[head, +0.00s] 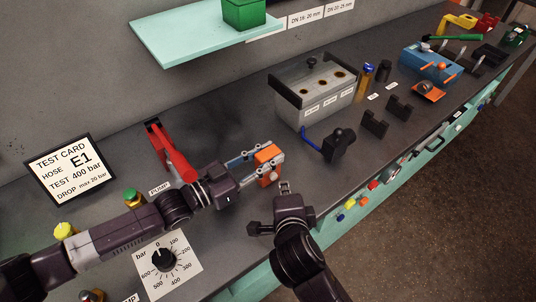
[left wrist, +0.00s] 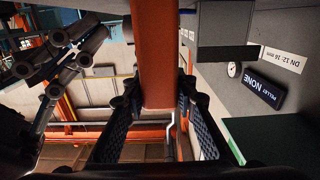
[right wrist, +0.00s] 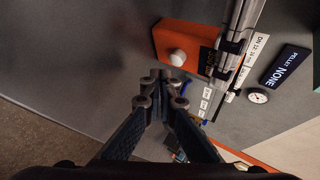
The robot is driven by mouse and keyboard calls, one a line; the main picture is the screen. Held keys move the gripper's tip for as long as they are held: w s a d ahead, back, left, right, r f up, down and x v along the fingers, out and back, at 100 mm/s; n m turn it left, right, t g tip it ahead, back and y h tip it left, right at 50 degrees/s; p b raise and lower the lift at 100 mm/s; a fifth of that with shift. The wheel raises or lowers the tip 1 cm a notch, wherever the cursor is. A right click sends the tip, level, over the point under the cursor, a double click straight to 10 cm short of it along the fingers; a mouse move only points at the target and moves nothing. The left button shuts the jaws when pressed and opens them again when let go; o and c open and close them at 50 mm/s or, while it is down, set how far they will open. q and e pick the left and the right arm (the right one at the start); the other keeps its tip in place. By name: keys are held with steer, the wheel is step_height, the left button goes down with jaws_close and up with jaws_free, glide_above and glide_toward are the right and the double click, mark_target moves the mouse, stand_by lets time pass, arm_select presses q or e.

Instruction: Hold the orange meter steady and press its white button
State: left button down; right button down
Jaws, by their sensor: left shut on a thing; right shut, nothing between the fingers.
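The orange meter (head: 268,155) is at the middle of the bench in the head view. My left gripper (head: 257,160) is shut on it, and the meter's orange body (left wrist: 158,55) stands between the left fingers in the left wrist view. In the right wrist view the meter (right wrist: 196,38) shows its face with the round white button (right wrist: 177,57). My right gripper (head: 284,186) is shut and empty just in front of the meter. Its fingertips (right wrist: 160,88) appear below the button in the right wrist view; a gap shows in that picture, but I cannot tell its depth.
A red lever (head: 170,150) stands behind my left arm. A grey box with holes (head: 316,92) and a dark block with a blue handle (head: 338,145) stand to the right. A test card (head: 71,170) and a pressure dial (head: 163,258) are at left.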

steer(key=shift+w+a, duration=0.45)
steer(key=shift+w, duration=0.1)
stand_by(1.1)
steer(key=shift+w+a, duration=0.25)
steer(key=shift+w, duration=0.05)
steer(key=shift+s+d, duration=0.25)
steer(key=shift+s, duration=0.1)
stand_by(0.4)
steer(key=shift+s+d, duration=0.9)
steer(key=shift+s, duration=0.35)
steer(key=shift+s+d, duration=0.9)
steer(key=shift+s, duration=0.3)
